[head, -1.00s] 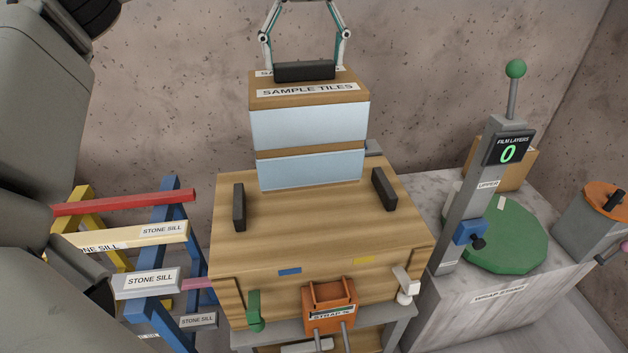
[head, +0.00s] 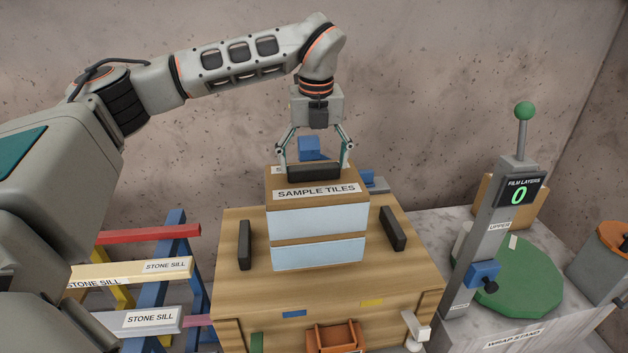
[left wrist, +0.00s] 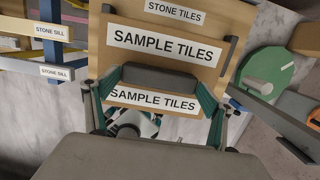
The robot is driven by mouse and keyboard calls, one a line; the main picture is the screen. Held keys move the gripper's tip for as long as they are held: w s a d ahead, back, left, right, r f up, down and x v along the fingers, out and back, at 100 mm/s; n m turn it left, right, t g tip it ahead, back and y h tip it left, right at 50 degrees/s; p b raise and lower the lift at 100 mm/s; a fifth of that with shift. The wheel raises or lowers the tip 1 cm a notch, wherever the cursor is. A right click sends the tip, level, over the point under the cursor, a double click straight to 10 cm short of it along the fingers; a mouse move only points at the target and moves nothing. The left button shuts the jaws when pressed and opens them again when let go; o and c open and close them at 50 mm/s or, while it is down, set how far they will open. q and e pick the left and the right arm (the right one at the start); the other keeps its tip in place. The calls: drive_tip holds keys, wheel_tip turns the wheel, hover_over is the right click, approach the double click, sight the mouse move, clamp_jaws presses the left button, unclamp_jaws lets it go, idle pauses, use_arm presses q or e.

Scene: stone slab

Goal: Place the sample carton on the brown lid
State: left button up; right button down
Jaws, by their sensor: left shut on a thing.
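The sample carton (head: 317,223) is brown with light blue panels, a "SAMPLE TILES" label and a dark handle. My left gripper (head: 314,172) is shut on that handle from above. The carton is upright, over the middle of the brown lid (head: 235,285) between its two dark handles. I cannot tell whether the carton's underside touches the lid. In the left wrist view, the carton's top (left wrist: 165,45) fills the middle, with my left gripper (left wrist: 160,78) across its handle. My right gripper is not in view.
A rack with stone sills (head: 148,270) stands at the left. An orange strap holder (head: 336,337) is at the crate's front. A concrete wall is behind.

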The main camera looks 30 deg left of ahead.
sight(314, 180)
use_arm(q)
drive_tip(key=shift+f, duration=0.75)
wheel_tip(314, 180, down, 3)
drive_tip(key=shift+r, duration=0.1)
drive_tip(key=shift+f, duration=0.35)
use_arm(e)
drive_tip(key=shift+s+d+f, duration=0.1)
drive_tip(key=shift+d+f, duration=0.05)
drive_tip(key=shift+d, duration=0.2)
use_arm(q)
drive_tip(key=shift+f, duration=0.1)
drive_tip(key=o, duration=2.1)
drive_tip(key=shift+f, duration=0.1)
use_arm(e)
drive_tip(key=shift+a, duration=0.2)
